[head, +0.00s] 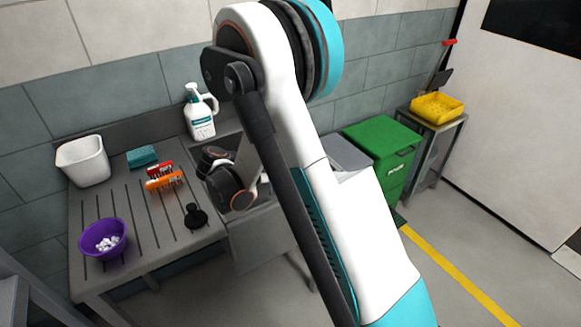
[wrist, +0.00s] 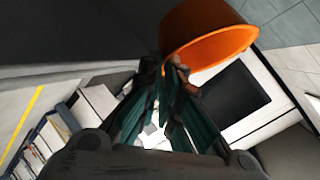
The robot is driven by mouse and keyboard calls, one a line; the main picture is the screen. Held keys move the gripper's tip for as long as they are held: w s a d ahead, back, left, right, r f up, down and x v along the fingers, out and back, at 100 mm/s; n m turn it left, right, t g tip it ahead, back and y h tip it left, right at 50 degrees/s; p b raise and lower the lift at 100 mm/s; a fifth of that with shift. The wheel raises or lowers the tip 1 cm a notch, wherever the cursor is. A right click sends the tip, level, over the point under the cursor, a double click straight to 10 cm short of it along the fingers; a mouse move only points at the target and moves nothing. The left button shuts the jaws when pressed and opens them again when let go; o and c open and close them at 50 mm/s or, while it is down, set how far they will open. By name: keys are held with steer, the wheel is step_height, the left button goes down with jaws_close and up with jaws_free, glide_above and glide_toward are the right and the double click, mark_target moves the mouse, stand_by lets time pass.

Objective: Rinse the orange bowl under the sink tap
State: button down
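The orange bowl (wrist: 212,38) shows in the upper middle of the wrist view, tilted, with its rim and part of its inside in sight. My gripper (wrist: 170,78) is shut on its near edge, with the fingertips meeting at the rim. In the head view my arm hides the bowl and my fingers; only my wrist joint shows, in front of the sink area. The sink (head: 257,215) is partly visible beside my wrist, at the right end of the grooved counter. The tap cannot be made out in either view.
On the counter (head: 150,225) are a white bin (head: 83,161), a teal cloth (head: 142,156), red and orange brushes (head: 163,178), a black item (head: 195,215) and a purple bowl of white pieces (head: 103,239). A pump bottle (head: 200,116) stands behind. Green drawers (head: 384,150) stand right.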

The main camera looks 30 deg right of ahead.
step_height(320, 180, down, 7)
steer(key=w+b, duration=0.3)
steer(key=w, duration=1.1)
steer(key=shift+w+a+r+b, duration=0.2)
steer(key=shift+w+a+b, duration=0.1)
steer(key=shift+w+b, duration=0.1)
steer(key=shift+a, duration=0.6)
stand_by(0.4)
steer(key=shift+d, duration=0.6)
steer(key=shift+a+b, duration=0.35)
steer(key=shift+a, duration=0.15)
stand_by(0.4)
steer(key=shift+s+a, duration=0.1)
steer(key=shift+s, duration=0.1)
